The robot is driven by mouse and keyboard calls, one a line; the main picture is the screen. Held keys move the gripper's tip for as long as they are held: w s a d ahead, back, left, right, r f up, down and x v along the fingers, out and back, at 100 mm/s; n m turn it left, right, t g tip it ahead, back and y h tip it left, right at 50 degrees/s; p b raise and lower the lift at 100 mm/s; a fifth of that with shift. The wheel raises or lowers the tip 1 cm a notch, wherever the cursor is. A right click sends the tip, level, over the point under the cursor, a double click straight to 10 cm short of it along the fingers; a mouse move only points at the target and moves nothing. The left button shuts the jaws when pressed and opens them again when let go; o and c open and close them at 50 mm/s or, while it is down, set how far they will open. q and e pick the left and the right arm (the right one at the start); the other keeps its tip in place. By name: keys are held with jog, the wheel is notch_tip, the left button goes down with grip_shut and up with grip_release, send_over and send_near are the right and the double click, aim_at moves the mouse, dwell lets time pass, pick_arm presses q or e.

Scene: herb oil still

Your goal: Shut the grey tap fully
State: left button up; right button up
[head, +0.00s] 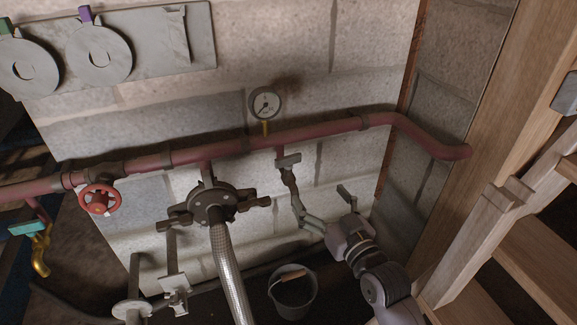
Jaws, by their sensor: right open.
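The grey tap (288,174) hangs on a short branch under the red pipe, right of centre in the head view. Its grey lever (289,161) shows at the top of the tap and lies roughly crosswise to the body below it. The lower end of the tap runs down close to my right gripper's near finger, and I cannot tell whether they touch. My right gripper (328,207) is open, below and to the right of the lever, with nothing seen between its fingers. My left gripper is not in view.
The red pipe (330,130) crosses the block wall, with a gauge (266,103) above it. A red handwheel (100,198), a teal-handled brass tap (41,250) and a braided hose (230,270) are left. A bucket (292,294) stands below. Wooden stairs (490,215) bound the right.

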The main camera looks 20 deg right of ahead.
aim_at(290, 158)
jog(key=w, duration=0.4)
jog(key=w+a+b, duration=0.1)
jog(key=w, duration=0.4)
jog(key=w+b, duration=0.1)
jog(key=w, duration=0.3)
jog(key=shift+w+a+f, duration=0.1)
jog(key=shift+w+a, duration=0.1)
jog(key=shift+a, duration=0.2)
jog(key=w, duration=0.3)
jog(key=shift+a+b, duration=0.2)
jog(key=shift+b, duration=0.15)
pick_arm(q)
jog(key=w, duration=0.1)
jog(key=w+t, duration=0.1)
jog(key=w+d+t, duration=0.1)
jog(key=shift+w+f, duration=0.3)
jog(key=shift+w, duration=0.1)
pick_arm(e)
jog(key=shift+w, duration=0.3)
jog(key=shift+c, duration=0.2)
